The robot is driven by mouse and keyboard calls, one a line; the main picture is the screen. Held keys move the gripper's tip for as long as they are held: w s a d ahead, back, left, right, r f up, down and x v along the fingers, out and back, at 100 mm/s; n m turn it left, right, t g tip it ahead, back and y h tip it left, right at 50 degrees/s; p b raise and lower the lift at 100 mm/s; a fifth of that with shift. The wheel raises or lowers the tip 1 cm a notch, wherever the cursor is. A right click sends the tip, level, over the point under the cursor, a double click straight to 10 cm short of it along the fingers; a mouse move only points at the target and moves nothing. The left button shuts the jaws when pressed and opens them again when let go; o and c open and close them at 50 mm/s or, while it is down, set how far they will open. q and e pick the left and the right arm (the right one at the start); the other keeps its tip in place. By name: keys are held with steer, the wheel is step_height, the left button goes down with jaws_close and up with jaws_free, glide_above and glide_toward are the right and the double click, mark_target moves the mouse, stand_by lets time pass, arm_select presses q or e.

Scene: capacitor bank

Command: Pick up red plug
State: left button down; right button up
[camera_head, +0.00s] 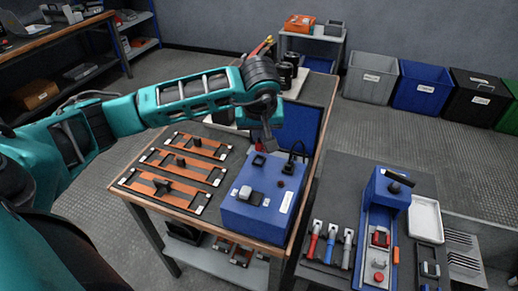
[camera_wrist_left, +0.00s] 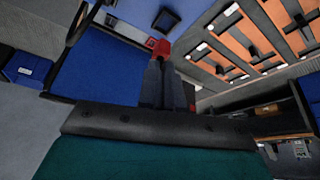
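The small red plug (camera_head: 259,147) shows at the tips of my left gripper (camera_head: 267,137), above the back of the blue box (camera_head: 250,212) on the wooden-topped bench. In the left wrist view the plug (camera_wrist_left: 158,46) sits at the end of the two dark fingers (camera_wrist_left: 164,72). The fingers are close together and appear shut on it, hiding part of it. A dark square socket (camera_head: 258,160) on the box top lies just below the plug; it also shows in the wrist view (camera_wrist_left: 166,20). My right gripper is not in view.
A black plug with a cable (camera_head: 288,168) and a grey-white block (camera_head: 245,192) stand on the blue box. Orange bars with black handles (camera_head: 178,163) lie left of it. A blue upright panel (camera_head: 300,125) stands behind. A side table (camera_head: 340,190) holds tools at right.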

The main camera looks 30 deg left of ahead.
arm_select(q)
step_height(320, 180, up, 14)
steer(key=shift+s+r+p, duration=0.15)
steer(key=shift+r+p, duration=0.1)
steer(key=shift+p, duration=0.1)
steer(key=w+a+f+p, duration=0.1)
steer(key=w+a, duration=0.3)
steer(key=w, duration=0.4)
steer(key=shift+w+f, duration=0.3)
stand_by(0.9)
steer(key=shift+a, duration=0.1)
steer(key=shift+p, duration=0.3)
steer(key=shift+s, duration=0.1)
steer(key=shift+f, duration=0.15)
stand_by(0.3)
